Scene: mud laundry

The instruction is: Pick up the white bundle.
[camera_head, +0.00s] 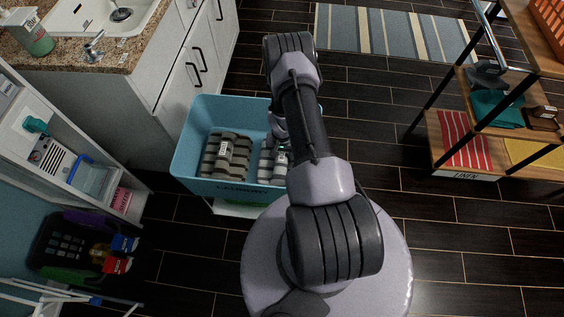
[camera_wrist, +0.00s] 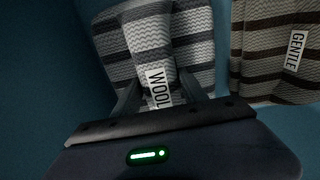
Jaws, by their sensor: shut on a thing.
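The white bundle (camera_wrist: 150,40) has grey stripes and a label reading WOOL. It fills the upper middle of the wrist view, and part of it (camera_head: 268,168) shows in the head view at the right side of a blue bin (camera_head: 190,135). My gripper (camera_wrist: 160,95) is shut on this bundle, with one finger on each side of its raised middle band. In the head view my arm hides part of the bundle and most of the gripper. The bundle is inside the bin; I cannot tell whether it touches the bottom.
A brown-and-cream striped bundle (camera_head: 226,157) labelled GENTLE lies left of the white one in the same bin. A white cabinet (camera_head: 185,85) stands behind left. A wooden shelf rack (camera_head: 440,150) stands at right. Dark floor between is clear.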

